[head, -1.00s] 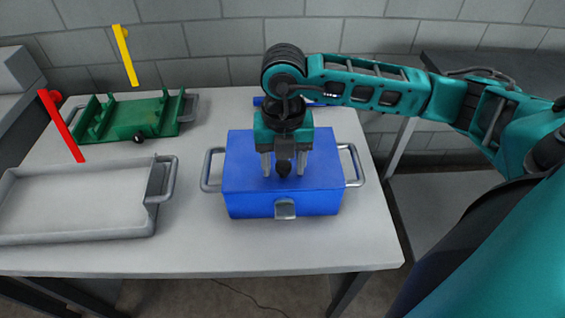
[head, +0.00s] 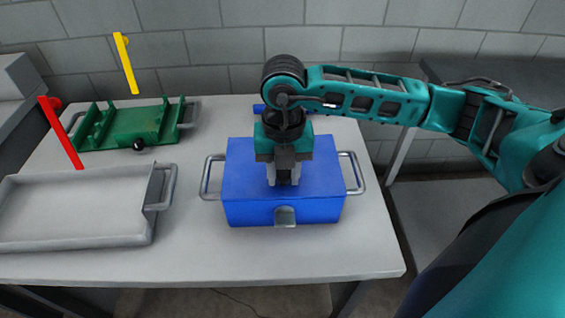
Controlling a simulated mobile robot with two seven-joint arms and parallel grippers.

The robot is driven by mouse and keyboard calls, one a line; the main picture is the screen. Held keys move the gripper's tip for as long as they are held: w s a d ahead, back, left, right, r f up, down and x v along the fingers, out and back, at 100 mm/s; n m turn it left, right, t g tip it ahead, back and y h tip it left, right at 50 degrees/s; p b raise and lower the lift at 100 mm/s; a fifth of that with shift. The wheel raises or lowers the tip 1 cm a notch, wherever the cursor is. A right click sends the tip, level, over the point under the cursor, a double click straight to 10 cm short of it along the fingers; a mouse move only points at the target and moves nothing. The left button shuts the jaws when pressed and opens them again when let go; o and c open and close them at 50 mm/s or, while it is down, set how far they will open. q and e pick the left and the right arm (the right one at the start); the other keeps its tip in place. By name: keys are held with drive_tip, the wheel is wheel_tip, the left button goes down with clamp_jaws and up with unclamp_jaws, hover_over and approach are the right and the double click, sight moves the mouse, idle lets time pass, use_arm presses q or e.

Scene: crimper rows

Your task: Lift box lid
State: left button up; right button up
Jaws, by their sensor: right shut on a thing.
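A blue box (head: 245,207) with a blue lid (head: 323,178) stands near the middle of the table. It has a metal handle at each side and a metal latch (head: 285,216) on its front. The lid looks closed on the box. My right gripper (head: 284,181) points down over the middle of the lid. Its fingers are shut around the dark knob on the lid, which the fingers now mostly hide. My left gripper is not in view.
A grey metal tray (head: 75,248) lies at the table's left front. A green holder (head: 138,122) with a dark knob sits behind it. A red bar (head: 62,133) and a yellow bar (head: 126,62) stand at the left. The table front (head: 200,262) is clear.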

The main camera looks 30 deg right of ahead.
drive_tip(key=shift+r, duration=0.15)
drive_tip(key=w+d+r+p, duration=0.2)
drive_tip(key=w+r+p, duration=0.1)
drive_tip(key=r, duration=0.4)
drive_tip(key=shift+p, duration=0.6)
drive_tip(key=shift+w, duration=0.1)
drive_tip(key=w+d+r, duration=0.3)
drive_tip(key=w+r, duration=0.1)
drive_tip(key=w, duration=0.2)
drive_tip(key=shift+d+r+p, duration=0.15)
drive_tip(key=shift+d+p, duration=0.15)
drive_tip(key=shift+d, duration=0.05)
idle(0.6)
drive_tip(key=shift+w, duration=0.1)
